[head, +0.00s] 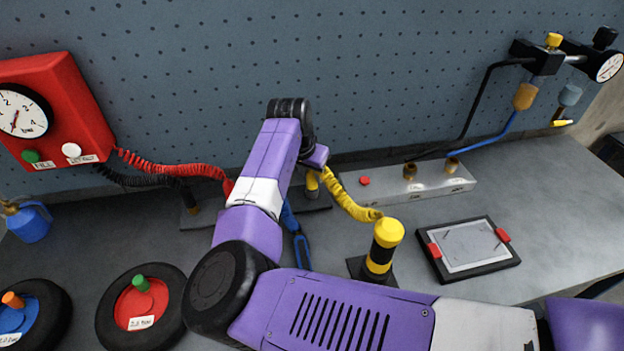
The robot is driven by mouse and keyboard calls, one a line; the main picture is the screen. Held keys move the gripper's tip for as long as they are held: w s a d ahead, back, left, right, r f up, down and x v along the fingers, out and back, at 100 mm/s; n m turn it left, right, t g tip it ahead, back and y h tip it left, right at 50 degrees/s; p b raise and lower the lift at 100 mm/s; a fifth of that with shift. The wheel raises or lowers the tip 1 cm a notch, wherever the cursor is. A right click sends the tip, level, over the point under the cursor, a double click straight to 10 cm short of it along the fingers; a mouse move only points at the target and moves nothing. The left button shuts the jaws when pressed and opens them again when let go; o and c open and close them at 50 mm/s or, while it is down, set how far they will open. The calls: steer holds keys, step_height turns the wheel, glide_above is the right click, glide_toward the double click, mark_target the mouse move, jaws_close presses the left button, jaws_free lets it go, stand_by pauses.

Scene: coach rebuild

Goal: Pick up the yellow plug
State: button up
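A yellow piece, which looks like the yellow plug (312,184), stands at the dark low bar (318,200) near the back wall. A yellow coiled cable (347,203) runs from beside it toward the yellow-and-black striped post (381,252). My arm crosses the middle of the view, and its end bends down just above the yellow piece. Only a purple part of my gripper (317,157) shows there. Its fingers are hidden, so I cannot tell whether they touch or hold the plug.
Red (175,169) and black (140,180) coiled cables run from a red gauge box (58,110) at left. Blue-handled pliers (296,237) lie by my arm. A metal block (400,185) and framed tablet (468,248) sit right. Bench is free at far right.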

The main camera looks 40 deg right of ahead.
jaws_close()
steer(key=shift+r, duration=0.1)
step_height(320, 180, up, 25)
steer(key=p, duration=0.1)
stand_by(0.9)
steer(key=shift+d+f, duration=0.1)
steer(key=shift+f, duration=0.1)
